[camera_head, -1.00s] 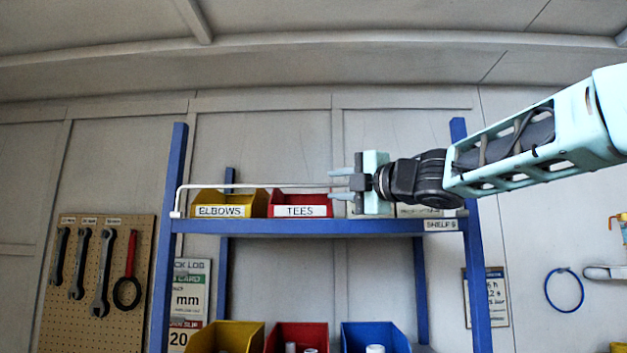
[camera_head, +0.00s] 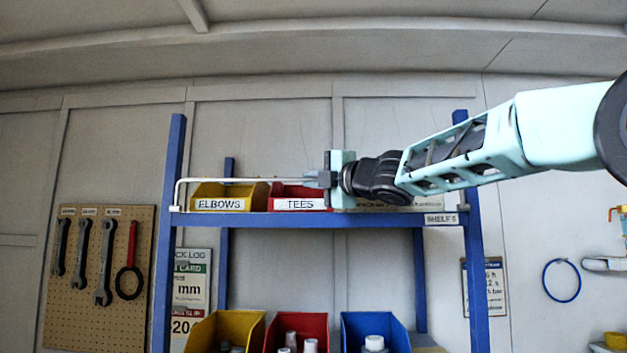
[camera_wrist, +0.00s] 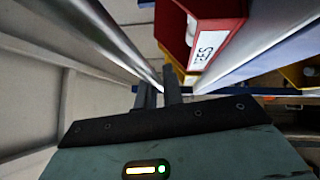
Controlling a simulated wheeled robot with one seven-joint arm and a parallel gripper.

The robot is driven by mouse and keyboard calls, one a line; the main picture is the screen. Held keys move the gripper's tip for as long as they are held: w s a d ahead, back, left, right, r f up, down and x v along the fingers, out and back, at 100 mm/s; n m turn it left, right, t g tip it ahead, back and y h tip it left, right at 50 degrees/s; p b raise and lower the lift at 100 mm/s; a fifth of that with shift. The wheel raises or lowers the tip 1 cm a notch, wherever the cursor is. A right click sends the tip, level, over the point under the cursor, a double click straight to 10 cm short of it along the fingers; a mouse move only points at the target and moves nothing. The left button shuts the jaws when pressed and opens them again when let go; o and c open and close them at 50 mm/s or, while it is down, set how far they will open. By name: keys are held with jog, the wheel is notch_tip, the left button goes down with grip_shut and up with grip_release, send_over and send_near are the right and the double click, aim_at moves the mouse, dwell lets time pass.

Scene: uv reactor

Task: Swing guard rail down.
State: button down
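The guard rail (camera_head: 245,180) is a thin pale bar along the front of the top shelf. It is raised, running level above the bin labels, with its left end bent down to the shelf edge. My gripper (camera_head: 312,179) is at the rail's height, in front of the red bin's right part, with its fingers close together on the rail. In the wrist view the rail (camera_wrist: 112,42) runs as a shiny bar down to my fingers (camera_wrist: 159,92), which have only a narrow gap between them. My gripper and arm hide the rail's right part.
A yellow ELBOWS bin (camera_head: 220,204) and a red TEES bin (camera_head: 298,204) stand behind the rail on the blue shelf rack (camera_head: 300,220). More open bins stand below. A tool pegboard (camera_head: 97,280) hangs at left.

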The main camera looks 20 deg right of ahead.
jog(key=shift+f+b, duration=0.15)
jog(key=shift+b, duration=0.35)
jog(key=shift+s+f+b, duration=0.1)
jog(key=shift+f+b, duration=0.05)
jog(key=shift+b, duration=0.3)
jog(key=s+a+f+n+g+y+b, duration=0.1)
jog(key=s+f+n+g+y+b, duration=0.1)
jog(key=n+y+b, duration=0.6)
jog(key=s+a+f+n+g+y+b, duration=0.1)
jog(key=n+g+y+b, duration=0.4)
jog(key=n+b, duration=1)
jog(key=shift+s+f+y+b, duration=0.6)
jog(key=shift+s+y+b, duration=0.8)
jog(key=shift+b, duration=0.6)
